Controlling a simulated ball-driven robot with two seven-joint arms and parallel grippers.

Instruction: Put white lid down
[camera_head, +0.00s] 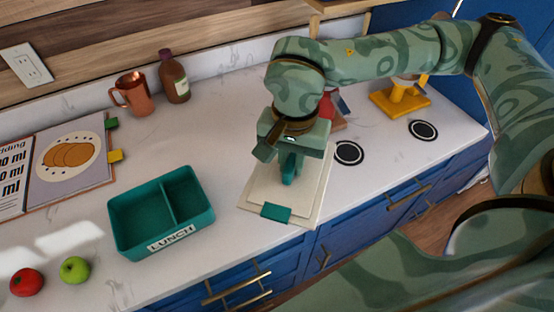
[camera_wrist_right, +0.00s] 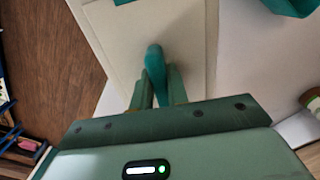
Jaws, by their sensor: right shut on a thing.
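The white lid (camera_head: 257,190) is a flat cream panel with a teal tab (camera_head: 276,212) on its near edge and a teal handle (camera_head: 289,166) in its middle. My right gripper (camera_head: 291,160) is above the lid, shut on the handle. In the right wrist view the fingers (camera_wrist_right: 156,88) close on both sides of the handle (camera_wrist_right: 154,62), with the lid (camera_wrist_right: 115,35) behind it. A pale flat layer (camera_head: 318,192) shows past the lid's right edge; whether the lid touches it is unclear. My left gripper is not in view.
An open teal lunch box (camera_head: 125,228) with two compartments stands left of the lid. A red apple (camera_head: 27,282), green apple (camera_head: 75,269), copper mug (camera_head: 134,93), brown bottle (camera_head: 174,78) and yellow stand (camera_head: 401,101) are around. Two black-and-white discs (camera_head: 348,153) (camera_head: 423,130) lie right.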

